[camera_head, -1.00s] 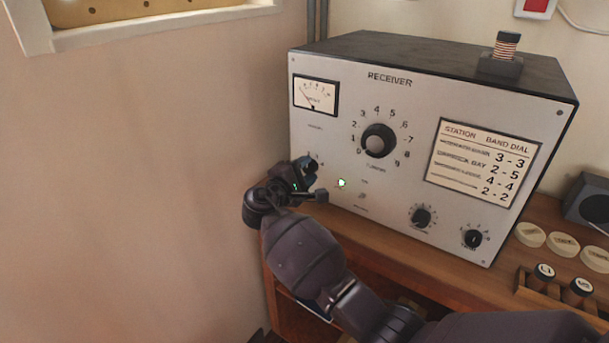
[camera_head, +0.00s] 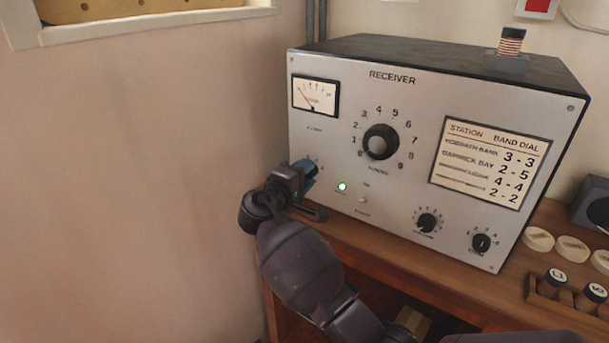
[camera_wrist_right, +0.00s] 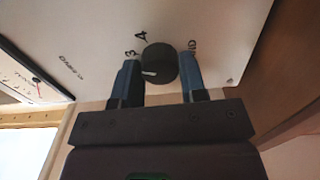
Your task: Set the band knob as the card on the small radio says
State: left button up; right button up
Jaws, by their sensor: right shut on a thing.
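The grey receiver (camera_head: 345,110) stands on a wooden desk. A small black knob (camera_wrist_right: 160,65) at the lower left of its panel shows in the right wrist view, with a pale pointer line and the numbers 3 and 4 beside it; other marks are partly hidden. My right gripper (camera_head: 306,172) is shut on this knob, one blue finger on each side, as the wrist view also shows (camera_wrist_right: 161,80). In the head view the gripper hides the knob. A card (camera_head: 490,163) on the receiver lists stations with band and dial numbers: 3-3, 2-5, 4-4, 2-2. My left gripper is out of view.
A large tuning knob (camera_head: 380,143), a lit green lamp (camera_head: 342,187) and two small knobs (camera_head: 427,222) (camera_head: 482,243) are on the panel. A dark box (camera_head: 592,203) stands at the right edge. Round pale discs (camera_head: 538,239) and a wooden rack (camera_head: 545,288) lie on the desk.

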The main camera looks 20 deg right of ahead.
jog(key=shift+f, duration=0.1)
jog(key=o, duration=0.9)
